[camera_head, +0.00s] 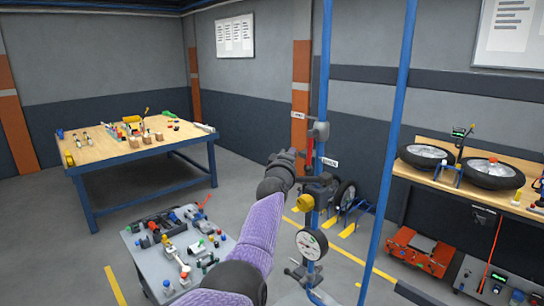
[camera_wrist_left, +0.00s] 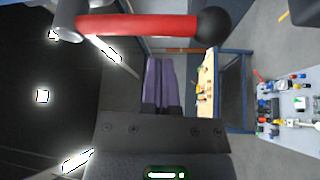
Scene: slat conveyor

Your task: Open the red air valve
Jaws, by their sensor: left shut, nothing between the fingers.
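The red air valve shows in the head view as a red lever (camera_head: 310,152) hanging down beside a blue upright pipe (camera_head: 324,75), below a grey fitting (camera_head: 318,131). In the left wrist view, the red lever (camera_wrist_left: 150,25) lies across the top, with a black ball at its right end. My left gripper (camera_head: 297,158) is shut and empty, close beside the lever on its left. I cannot tell whether it touches the lever. My right gripper is not in view.
A yellow fitting (camera_head: 305,203) and a round gauge (camera_head: 312,244) sit lower on the pipe. A second blue pipe (camera_head: 396,110) stands to the right. A grey parts table (camera_head: 150,265) stands at lower left, a wooden workbench (camera_head: 95,150) behind it. A shelf with wheels (camera_head: 430,156) is at right.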

